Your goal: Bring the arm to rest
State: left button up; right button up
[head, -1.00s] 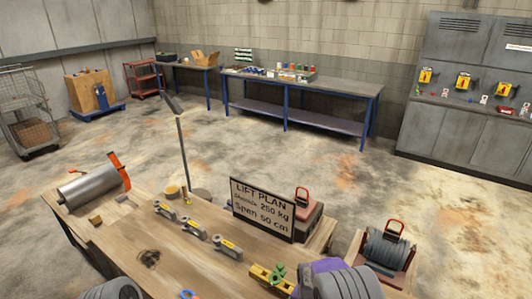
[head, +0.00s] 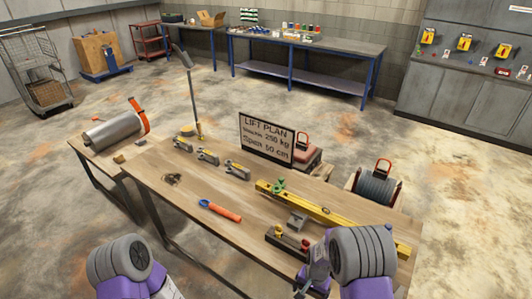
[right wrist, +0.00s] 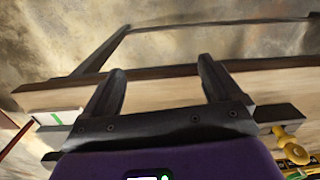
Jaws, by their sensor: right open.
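My right arm (head: 362,258) reaches in at the bottom right of the head view, over the near edge of the wooden workbench (head: 150,205). In the right wrist view my right gripper (right wrist: 161,65) is open, with its two dark fingers apart and nothing between them. The edge of the bench (right wrist: 160,88) runs across behind the fingers. My left arm (head: 120,258) shows at the bottom left of the head view, in front of the bench. Its gripper is out of the picture.
On the bench are a yellow level (head: 340,219), an orange-handled tool (head: 221,210), a block with yellow knobs (head: 289,240), several small clamp-like parts (head: 207,157) and a LIFT PLAN sign (head: 266,138). A metal cylinder (head: 112,132) lies at the left.

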pick_arm(q)
notch_tip(320, 180, down, 11)
jog(key=b, duration=1)
jog(key=shift+s, duration=0.35)
pick_arm(e)
jog(key=s+a+f+n+y, duration=0.1)
jog(key=s+a+f+y, duration=0.1)
jog(key=s+f, duration=0.6)
jog(key=s+a+f+n+t+y, duration=0.1)
jog(key=s+a+f+n, duration=0.1)
jog(key=s+f, duration=0.7)
jog(key=shift+s+a+f+y, duration=0.25)
jog(key=shift+s+a+y, duration=0.15)
jog(key=shift+s, duration=0.15)
pick_arm(q)
jog(key=shift+b, duration=0.3)
